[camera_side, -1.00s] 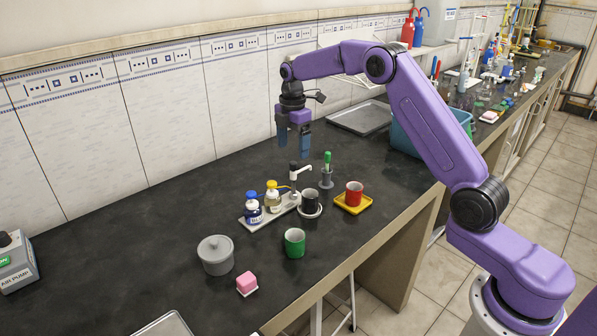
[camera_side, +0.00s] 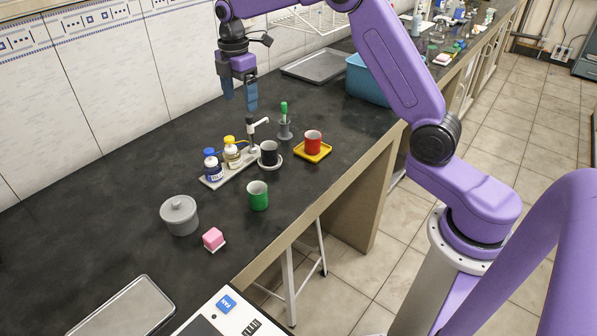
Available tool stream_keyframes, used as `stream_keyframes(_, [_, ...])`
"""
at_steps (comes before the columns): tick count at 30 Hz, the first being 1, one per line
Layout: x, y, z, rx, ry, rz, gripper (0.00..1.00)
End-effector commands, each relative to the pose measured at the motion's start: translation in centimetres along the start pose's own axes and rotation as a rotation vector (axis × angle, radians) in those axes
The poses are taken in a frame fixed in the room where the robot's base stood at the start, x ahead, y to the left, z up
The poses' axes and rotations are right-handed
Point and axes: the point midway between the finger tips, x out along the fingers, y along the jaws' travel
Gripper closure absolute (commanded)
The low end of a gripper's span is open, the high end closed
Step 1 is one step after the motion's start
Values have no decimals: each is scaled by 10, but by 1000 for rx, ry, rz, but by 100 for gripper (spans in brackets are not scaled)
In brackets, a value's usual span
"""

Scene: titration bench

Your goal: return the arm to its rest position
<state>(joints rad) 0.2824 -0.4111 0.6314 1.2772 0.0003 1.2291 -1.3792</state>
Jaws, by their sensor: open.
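My gripper (camera_side: 240,101) hangs pointing down above the bench, behind and a little above the small dispenser tap (camera_side: 256,123). Its two blue fingers are apart, with nothing between them. My purple arm (camera_side: 393,60) reaches from its mount at the right, up and over to the upper left. The top of the arm is cut off by the picture's upper edge. The gripper appears clear of the bench and of the things on it.
A grey pot (camera_side: 179,215) and pink block (camera_side: 213,238) sit nearer.

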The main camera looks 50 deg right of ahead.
Motion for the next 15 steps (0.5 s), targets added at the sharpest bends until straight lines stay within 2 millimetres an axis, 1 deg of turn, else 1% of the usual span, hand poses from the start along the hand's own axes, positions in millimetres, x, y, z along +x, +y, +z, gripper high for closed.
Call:
stream_keyframes(1, [-6, -16, -14, 10, 1, 3, 19])
stream_keyframes(5, [-15, -55, -40, 54, 3, 5, 19])
stream_keyframes(6, [-18, -68, -47, 69, 3, 6, 19])
stream_keyframes(8, [-21, -88, -56, 89, 5, 7, 19])
stream_keyframes(9, [-22, -102, -62, 101, 5, 7, 19])
stream_keyframes(11, [-25, -124, -68, 123, 7, 8, 19])
stream_keyframes(12, [-26, -139, -72, 135, 8, 9, 19])
stream_keyframes(14, [-27, -161, -76, 155, 9, 8, 19])
stream_keyframes(15, [-28, -176, -77, 169, 10, 9, 19])
